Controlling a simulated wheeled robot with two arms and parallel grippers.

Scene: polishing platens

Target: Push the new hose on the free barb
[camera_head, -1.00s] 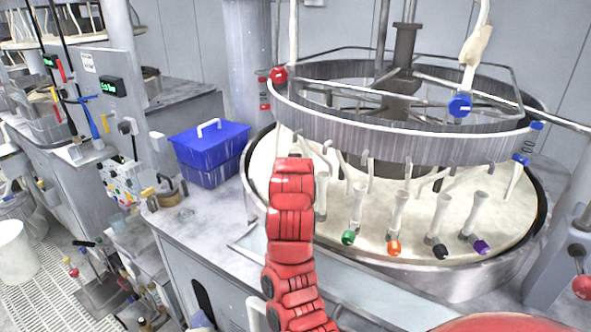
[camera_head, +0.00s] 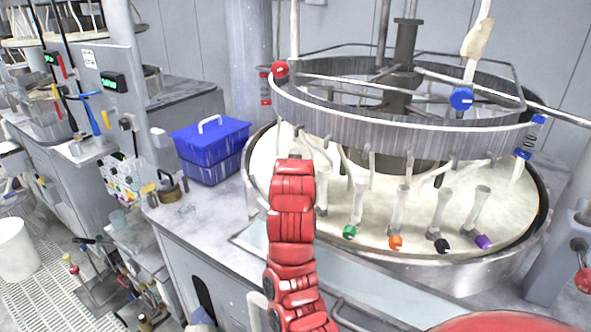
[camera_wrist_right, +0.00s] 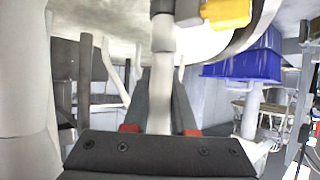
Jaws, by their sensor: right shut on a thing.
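In the right wrist view my right gripper (camera_wrist_right: 164,92) is shut on a pale tube (camera_wrist_right: 161,112), the hose. A yellow part (camera_wrist_right: 227,12) with a grey piece sits beside that end. Whether the hose touches a barb I cannot tell. In the head view my red right arm reaches the left side of the round platen (camera_head: 500,210) and hides its gripper. Grey hooked tubes (camera_head: 372,158) hang under the raised ring (camera_head: 350,132). My left gripper is out of view.
Pale upright tubes stand on the platen with green (camera_head: 349,232), orange (camera_head: 395,242), black (camera_head: 442,246) and purple (camera_head: 483,242) ends. A blue box (camera_head: 210,150) sits left of the platen.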

